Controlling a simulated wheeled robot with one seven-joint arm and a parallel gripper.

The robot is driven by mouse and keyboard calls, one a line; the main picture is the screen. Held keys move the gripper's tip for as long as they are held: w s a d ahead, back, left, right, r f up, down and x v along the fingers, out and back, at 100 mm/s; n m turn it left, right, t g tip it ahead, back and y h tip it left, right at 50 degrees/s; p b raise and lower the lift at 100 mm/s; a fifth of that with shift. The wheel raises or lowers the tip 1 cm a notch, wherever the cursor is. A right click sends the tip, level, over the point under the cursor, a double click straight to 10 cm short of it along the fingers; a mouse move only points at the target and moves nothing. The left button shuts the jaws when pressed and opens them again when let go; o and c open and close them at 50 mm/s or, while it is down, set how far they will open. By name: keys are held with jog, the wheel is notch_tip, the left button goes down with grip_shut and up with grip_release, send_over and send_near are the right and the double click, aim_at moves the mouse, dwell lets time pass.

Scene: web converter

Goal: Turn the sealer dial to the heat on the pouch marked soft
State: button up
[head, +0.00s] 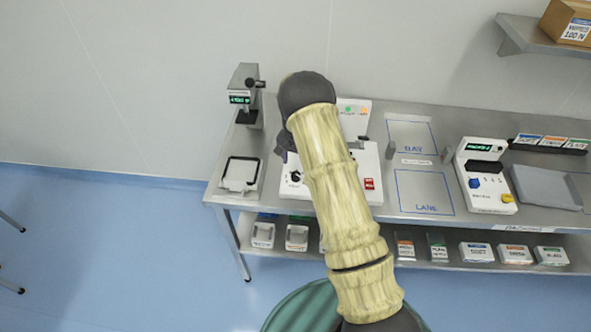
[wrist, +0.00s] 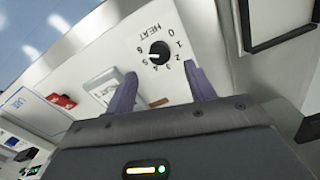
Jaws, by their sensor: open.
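The sealer dial (wrist: 160,51) is a black round knob on a white panel, beside the word HEAT and a ring of numbers from 0 up. In the wrist view it lies just beyond and between my fingertips; its pointer is too small to read surely. The dial (head: 296,173) also shows in the head view, on the front left of the white sealer (head: 369,192), which my arm partly covers. My gripper (wrist: 160,73) is open with two purple fingers, and nothing is between them. I cannot make out a pouch marked soft.
A device with a green display (head: 240,99) and a black-framed tray (head: 241,174) stand on the left of the steel table. Outlined BAY (head: 411,135) and LANE (head: 424,191) areas are clear. A second machine (head: 486,178) stands right.

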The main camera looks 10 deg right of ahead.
aim_at(295, 175)
notch_tip(295, 175, down, 7)
jog(key=shift+r+p, duration=0.1)
jog(key=shift+p, duration=1)
jog(key=c, duration=1)
